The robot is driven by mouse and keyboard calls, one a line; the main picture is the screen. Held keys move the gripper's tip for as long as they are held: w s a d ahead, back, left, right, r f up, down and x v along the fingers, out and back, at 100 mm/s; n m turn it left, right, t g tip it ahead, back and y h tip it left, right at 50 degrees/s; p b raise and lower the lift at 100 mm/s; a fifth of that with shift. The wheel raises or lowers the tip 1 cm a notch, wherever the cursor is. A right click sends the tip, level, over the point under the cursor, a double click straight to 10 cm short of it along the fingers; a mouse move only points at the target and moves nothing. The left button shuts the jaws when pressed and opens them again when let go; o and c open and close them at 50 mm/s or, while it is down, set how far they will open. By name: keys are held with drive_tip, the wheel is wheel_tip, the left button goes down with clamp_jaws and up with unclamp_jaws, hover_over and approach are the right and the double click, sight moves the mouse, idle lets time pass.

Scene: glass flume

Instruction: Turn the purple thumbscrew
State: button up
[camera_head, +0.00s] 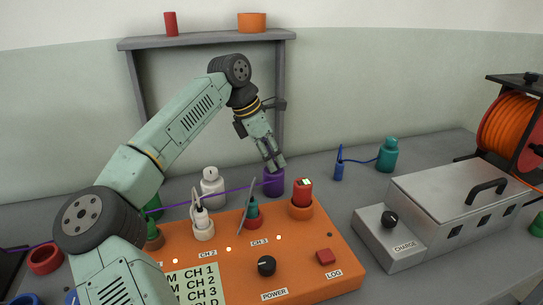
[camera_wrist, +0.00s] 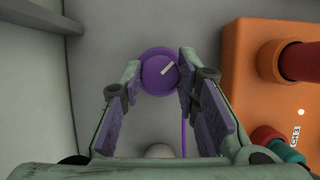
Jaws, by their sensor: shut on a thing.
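The purple thumbscrew (camera_wrist: 157,76) is a round knob with a pale line mark on its top, standing behind the orange panel. In the head view the purple piece (camera_head: 273,186) shows just below my fingertips, partly covered by them. My gripper (camera_wrist: 161,72) points down over it in the wrist view, one finger on each side of the knob. It is shut on the thumbscrew. The pale mark slants up to the right. A thin purple line runs from the thumbscrew's place toward the left in the head view.
The orange panel (camera_head: 330,276) carries a red-capped post (camera_head: 302,192), a white post (camera_head: 202,222) and a black POWER knob (camera_head: 266,266). A white bottle (camera_head: 212,188) stands left of the thumbscrew. A grey metal box (camera_head: 450,205) is at the right. A shelf (camera_head: 205,39) stands behind.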

drive_tip(key=shift+c, duration=1.3)
drive_tip(key=shift+n+b, duration=0.3)
drive_tip(key=shift+b, duration=0.05)
drive_tip(key=shift+f+n+t+y+b, duration=0.15)
drive_tip(key=shift+n+t+y+b, duration=0.2)
drive_tip(key=shift+n+b, duration=0.45)
drive_tip(key=shift+s+d+n+t+y+b, duration=0.1)
drive_tip(key=shift+n+t+y+b, duration=0.3)
drive_tip(key=shift+n+b, duration=0.65)
drive_tip(key=shift+s+n+t+y+b, duration=0.15)
drive_tip(key=shift+n+t+b, duration=0.3)
drive_tip(key=shift+n, duration=1.2)
drive_tip(key=shift+w, duration=0.1)
drive_tip(key=o, duration=1.2)
drive_tip(key=shift+c, duration=0.2)
drive_tip(key=shift+r, duration=0.25)
